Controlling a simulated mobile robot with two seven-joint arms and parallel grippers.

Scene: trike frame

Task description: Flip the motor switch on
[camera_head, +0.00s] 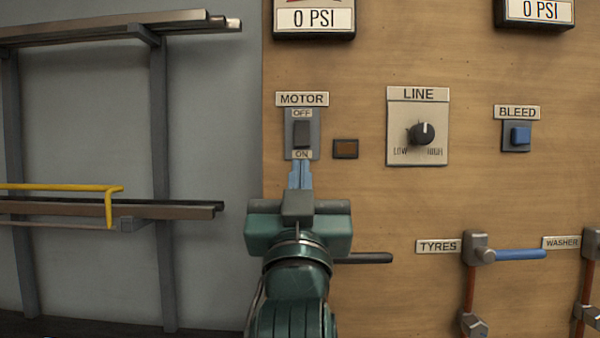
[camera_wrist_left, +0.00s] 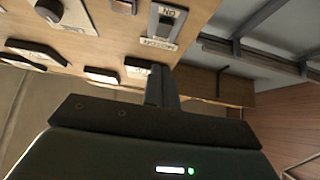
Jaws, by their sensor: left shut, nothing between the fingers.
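The motor switch (camera_head: 302,134) is a dark rocker on a grey plate, under a MOTOR label (camera_head: 301,99). OFF is marked above the rocker and ON below it. I cannot tell for sure which way the rocker is tipped. My left gripper (camera_head: 299,174) is shut and empty, its fingertips just below the plate's ON end in the head view. In the left wrist view the switch (camera_wrist_left: 164,24) appears upside down beyond the shut fingers (camera_wrist_left: 161,86). Contact is not clear. My right gripper is not in view.
A small brown, dim lamp (camera_head: 345,149) sits right of the switch. A LINE knob (camera_head: 421,134) and a blue BLEED button (camera_head: 520,136) are further right. A dark rod (camera_head: 365,258) sticks out beside my gripper. A rack with a yellow bar (camera_head: 62,187) stands left.

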